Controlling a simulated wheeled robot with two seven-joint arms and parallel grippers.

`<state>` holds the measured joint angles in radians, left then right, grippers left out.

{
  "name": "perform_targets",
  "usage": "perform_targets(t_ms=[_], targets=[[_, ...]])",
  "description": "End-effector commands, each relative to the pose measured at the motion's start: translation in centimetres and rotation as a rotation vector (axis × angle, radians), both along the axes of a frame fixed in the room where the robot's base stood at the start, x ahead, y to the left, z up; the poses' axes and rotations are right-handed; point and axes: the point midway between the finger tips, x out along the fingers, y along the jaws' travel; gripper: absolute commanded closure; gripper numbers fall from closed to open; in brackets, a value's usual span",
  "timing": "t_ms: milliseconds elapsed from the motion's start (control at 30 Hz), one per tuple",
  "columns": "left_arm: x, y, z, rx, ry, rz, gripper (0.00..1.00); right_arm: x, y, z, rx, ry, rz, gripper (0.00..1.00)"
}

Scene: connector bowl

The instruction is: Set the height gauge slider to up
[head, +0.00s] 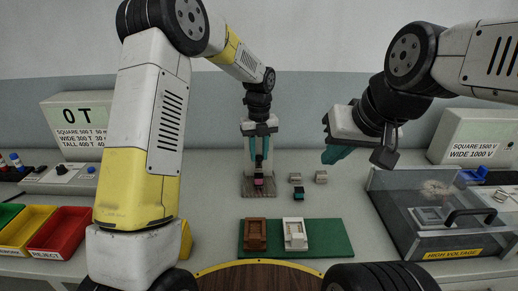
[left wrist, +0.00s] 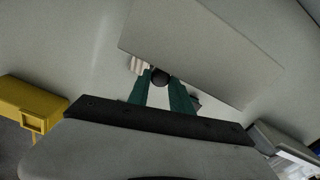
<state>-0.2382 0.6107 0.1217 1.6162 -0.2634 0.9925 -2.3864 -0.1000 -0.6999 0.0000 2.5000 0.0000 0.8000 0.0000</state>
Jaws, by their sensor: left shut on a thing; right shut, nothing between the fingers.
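The height gauge stands at the middle back of the table in the head view, its grey base plate (head: 249,191) flat on the table. My left gripper (head: 259,158) points down over it, its teal fingers around a small dark part that I take for the slider knob. In the left wrist view a round dark knob (left wrist: 160,77) sits between the fingertips. A pink and black block (head: 258,182) is low on the gauge, below the fingers. The slider's exact height is hard to tell behind the fingers. My right gripper (head: 336,154) is shut and empty, raised to the right.
Small grey blocks (head: 321,176) and a cyan and black block (head: 298,193) lie right of the gauge. A green mat (head: 325,240) with brown and white fixtures is in front. A clear high-voltage box (head: 425,245) stands right; yellow and red bins (head: 62,235) stand left.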

Motion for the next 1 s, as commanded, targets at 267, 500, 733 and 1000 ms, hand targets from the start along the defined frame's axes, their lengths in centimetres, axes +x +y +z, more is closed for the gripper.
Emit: perform_targets(t_ms=[267, 500, 733, 1000], targets=[[0.1, 0.0, 0.3, -0.002, -0.006, 0.000, 0.52, 0.0, 0.0, 0.0, 0.000, 0.000, 0.000, 1.00], [0.2, -0.1, 0.8, -0.002, -0.007, 0.000, 0.52, 0.0, 0.0, 0.0, 0.000, 0.000, 0.000, 1.00], [0.2, -0.1, 4.4, -0.003, -0.008, 0.000, 0.52, 0.0, 0.0, 0.0, 0.000, 0.000, 0.000, 1.00], [0.1, 0.0, 7.8, -0.002, -0.007, 0.000, 0.52, 0.0, 0.0, 0.0, 0.000, 0.000, 0.000, 1.00]])
